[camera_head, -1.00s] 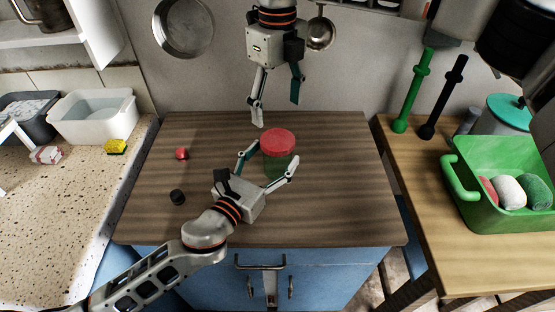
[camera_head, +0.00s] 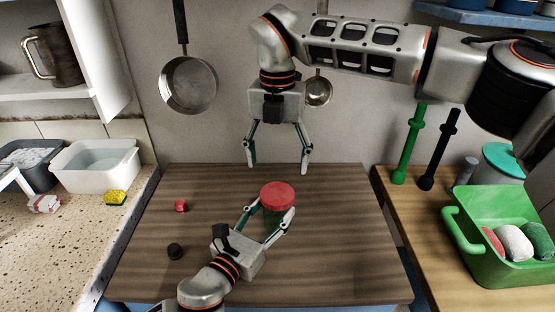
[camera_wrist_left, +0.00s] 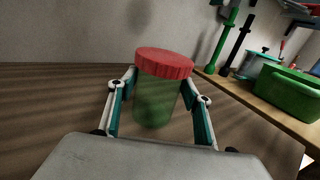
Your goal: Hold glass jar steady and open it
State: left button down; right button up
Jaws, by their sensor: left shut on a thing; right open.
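The glass jar is green with a red lid (camera_head: 277,195) on top and stands upright on the wooden table (camera_head: 335,260). My left gripper (camera_head: 268,213) is shut on the jar's body from the front, with a finger on either side below the lid. In the left wrist view the jar's green body (camera_wrist_left: 155,100) sits between the two fingers, and the red lid (camera_wrist_left: 164,62) is on it. My right gripper (camera_head: 278,170) points down, open and empty, above and behind the jar, apart from the lid.
A small red object (camera_head: 180,206) and a small black object (camera_head: 174,251) lie left of the jar. A green bin (camera_head: 468,243) stands on the right-hand table. A white tub (camera_head: 95,172) and yellow sponge (camera_head: 115,197) sit on the left counter. A pan (camera_head: 188,86) hangs behind.

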aim_at(277, 193)
jog(key=m, duration=0.5)
jog(key=shift+m, duration=0.3)
jog(key=m, duration=1.4)
jog(key=shift+f+m, duration=0.3)
jog(key=shift+f, duration=3.75)
